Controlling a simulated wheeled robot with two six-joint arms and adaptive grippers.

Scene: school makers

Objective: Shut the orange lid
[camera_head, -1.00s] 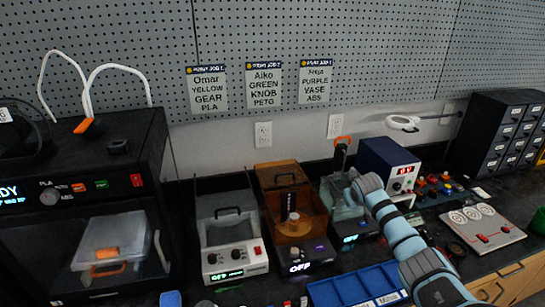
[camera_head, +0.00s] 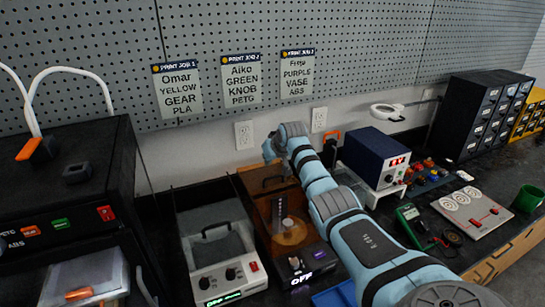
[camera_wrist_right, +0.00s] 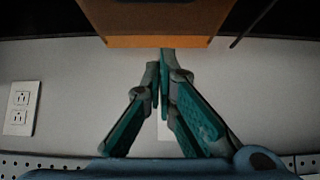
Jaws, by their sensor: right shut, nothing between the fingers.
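The orange see-through lid (camera_head: 256,186) stands raised at the back of the middle machine (camera_head: 303,266), whose display reads OFF. A dark handle crosses the lid, and a spool-like piece (camera_head: 290,228) sits in the open machine. My right arm reaches from the lower right across the machine's right side. My right gripper (camera_head: 268,152) is at the lid's upper edge, near the wall. In the right wrist view, its fingers (camera_wrist_right: 160,72) are shut and empty, close to the orange lid's edge (camera_wrist_right: 158,40); contact cannot be told. My left gripper is out of view.
A grey machine (camera_head: 225,280) with a clear lid stands left of it, and a black printer (camera_head: 65,190) further left. A blue power supply (camera_head: 375,155) stands to the right, near a multimeter (camera_head: 412,224) and a switch board (camera_head: 472,212). The pegboard wall is close behind.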

